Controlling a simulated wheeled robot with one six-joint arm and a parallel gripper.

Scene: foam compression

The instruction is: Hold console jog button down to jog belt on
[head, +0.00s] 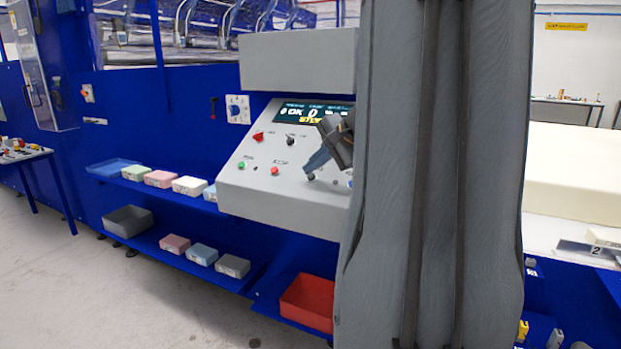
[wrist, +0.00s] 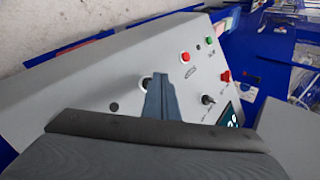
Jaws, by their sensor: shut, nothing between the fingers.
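The grey sloped console (head: 265,195) stands in the middle of the head view, with a lit display (head: 312,112) on its upper part. My gripper (head: 309,171) is shut and empty, its tips pointing down at the lower right of the panel. A small dark round button (head: 310,178) shows right at the fingertips. In the wrist view the tips (wrist: 160,80) partly cover this button (wrist: 146,82). I cannot tell whether they touch it or press it down. I cannot read which button is labelled jog.
A green button (head: 241,166) and a red button (head: 275,170) sit left of my gripper. Another red control (head: 258,135) and a black switch (head: 290,141) are higher up. A blue button (head: 350,183) is to the right. A red bin (head: 308,303) stands below.

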